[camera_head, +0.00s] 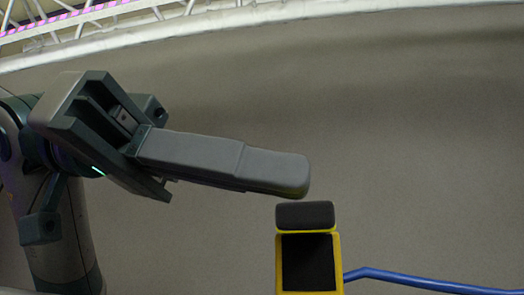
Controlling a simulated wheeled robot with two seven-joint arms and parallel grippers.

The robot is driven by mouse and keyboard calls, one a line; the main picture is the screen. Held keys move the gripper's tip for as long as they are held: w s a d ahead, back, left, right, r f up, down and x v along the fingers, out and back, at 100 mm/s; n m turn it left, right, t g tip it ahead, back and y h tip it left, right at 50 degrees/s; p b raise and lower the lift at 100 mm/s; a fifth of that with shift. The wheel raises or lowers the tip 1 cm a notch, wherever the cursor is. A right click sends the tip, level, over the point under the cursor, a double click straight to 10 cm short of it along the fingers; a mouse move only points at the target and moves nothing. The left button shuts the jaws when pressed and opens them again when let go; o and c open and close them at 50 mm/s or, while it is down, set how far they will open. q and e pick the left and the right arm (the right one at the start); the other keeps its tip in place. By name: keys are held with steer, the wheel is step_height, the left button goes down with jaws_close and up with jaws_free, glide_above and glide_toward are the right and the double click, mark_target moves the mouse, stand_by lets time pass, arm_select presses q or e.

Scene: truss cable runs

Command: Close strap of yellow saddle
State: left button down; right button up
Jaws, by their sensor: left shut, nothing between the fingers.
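The yellow saddle (338,262) is at the bottom edge, right of centre, and its lower part is cut off. It has a yellow frame around a dark panel. A dark grey rounded block (305,215) with a thin yellow lower edge sits at its top; it looks like the strap, but I cannot tell whether it is open or shut. My left gripper (298,176) comes in from the left, with its fingers together and empty. Its tips appear just above the dark block in the picture, and contact is not clear. My right gripper is out of view.
A blue cable (420,284) runs from the saddle's right side to the right edge. A white truss (150,25) with a pink-and-white striped strip (40,27) crosses the top. The grey-brown surface between is clear.

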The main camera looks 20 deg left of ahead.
arm_select(q)
steer(key=shift+f, duration=0.4)
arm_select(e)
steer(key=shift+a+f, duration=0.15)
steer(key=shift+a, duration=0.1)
arm_select(q)
steer(key=shift+s, duration=0.1)
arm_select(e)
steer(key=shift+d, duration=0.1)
